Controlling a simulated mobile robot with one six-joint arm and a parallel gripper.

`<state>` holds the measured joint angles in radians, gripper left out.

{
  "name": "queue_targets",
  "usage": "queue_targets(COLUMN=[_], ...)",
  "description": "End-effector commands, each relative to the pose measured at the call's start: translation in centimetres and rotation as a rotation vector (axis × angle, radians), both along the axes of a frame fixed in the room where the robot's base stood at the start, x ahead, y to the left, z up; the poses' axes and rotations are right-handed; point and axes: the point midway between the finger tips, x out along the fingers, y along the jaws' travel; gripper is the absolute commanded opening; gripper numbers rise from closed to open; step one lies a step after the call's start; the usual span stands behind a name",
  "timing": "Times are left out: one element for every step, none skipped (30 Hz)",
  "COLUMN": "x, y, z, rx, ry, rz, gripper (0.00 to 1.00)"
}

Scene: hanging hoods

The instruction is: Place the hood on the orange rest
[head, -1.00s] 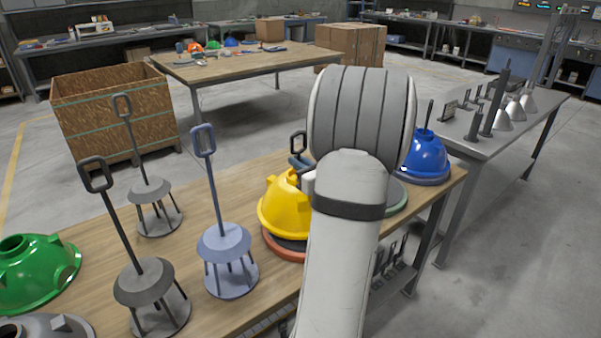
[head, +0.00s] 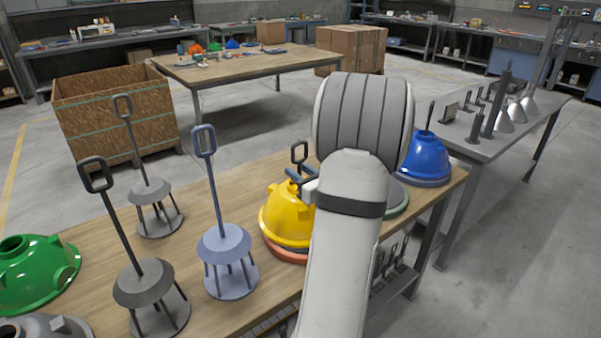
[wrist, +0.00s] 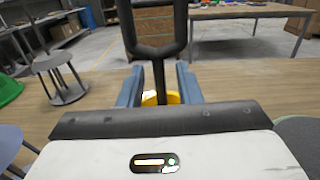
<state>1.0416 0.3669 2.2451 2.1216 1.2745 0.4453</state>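My gripper (head: 304,185) is just above the hood, partly hidden by my own arm. In the wrist view, my gripper (wrist: 160,88) has its two blue-grey fingers on either side of the handle stem (wrist: 157,75), with gaps showing on both sides. A bit of the yellow hood (wrist: 150,98) shows between them. The hood's right side is hidden by my arm.
A blue hood (head: 425,158) sits to the right, with a green rest (head: 396,199) partly hidden behind my arm. Several tall-handled grey and blue stands (head: 224,245) occupy the left of the table (head: 107,240). A green hood (head: 35,272) is at the far left.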

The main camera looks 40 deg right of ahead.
Motion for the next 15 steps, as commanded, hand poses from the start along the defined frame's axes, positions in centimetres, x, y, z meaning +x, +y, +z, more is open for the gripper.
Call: queue_targets(x=[0.0, 0.0, 0.0, -0.4, -0.8, -1.4, -1.9, -2.5, -3.4, -4.1, -4.8, -5.8, -6.5, -7.1, -7.9], y=[0.0, 0.0, 0.0, 0.0, 0.0, 0.0, 0.0, 0.1, 0.2, 0.2, 0.2, 0.3, 0.4, 0.4, 0.5], z=[0.1, 0.2, 0.5, 0.3, 0.2, 0.2, 0.2, 0.2, 0.2, 0.2, 0.2, 0.2, 0.2, 0.2, 0.2], rx=[0.0, 0.0, 0.0, 0.0, 0.0, -0.001, -0.001, 0.0, 0.0, -0.001, -0.001, 0.0, 0.0, 0.0, -0.001], ry=[0.0, 0.0, 0.0, 0.0, 0.001, 0.001, 0.0, 0.0, 0.0, 0.0, 0.0, 0.0, 0.0, 0.0, 0.0], rz=[0.0, 0.0, 0.0, -0.002, -0.003, -0.003, -0.005, -0.005, -0.006, -0.007, -0.007, -0.007, -0.007, -0.007, -0.006], gripper=[0.31, 0.31, 0.31, 0.31, 0.31, 0.31, 0.31, 0.31, 0.31, 0.31, 0.31, 0.31, 0.31, 0.31, 0.31])
